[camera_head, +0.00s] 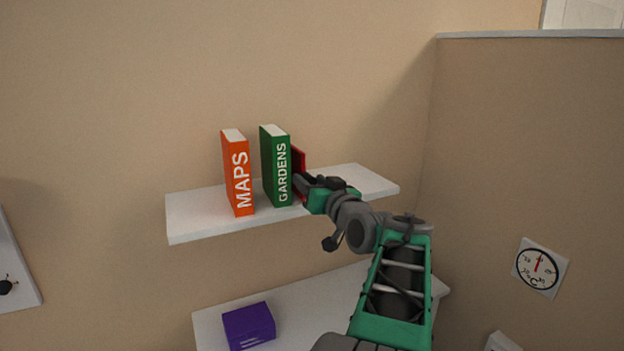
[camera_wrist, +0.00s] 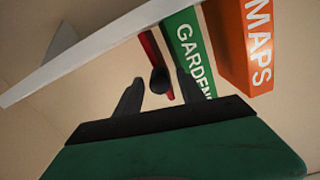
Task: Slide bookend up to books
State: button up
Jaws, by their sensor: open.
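The red bookend (camera_head: 299,160) stands on the white upper shelf (camera_head: 200,218), just right of the green GARDENS book (camera_head: 276,166). My arm hides its lower part. The orange MAPS book (camera_head: 237,172) stands upright left of the green one, with a gap between them. In the wrist view the red bookend (camera_wrist: 149,48) has a dark round knob (camera_wrist: 158,80), and a narrow gap shows between bookend and green book (camera_wrist: 187,45). My gripper (camera_head: 302,183) is open, its fingers (camera_wrist: 158,76) on either side of the knob; contact cannot be told.
A lower white shelf (camera_head: 290,300) holds a purple box (camera_head: 249,326). A partition wall (camera_head: 520,150) with a round dial (camera_head: 540,267) stands on the right. The upper shelf is bare at its left end and at its right end (camera_head: 365,180).

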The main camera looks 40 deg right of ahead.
jog(key=shift+c, duration=0.5)
grip_shut()
dwell(0.9)
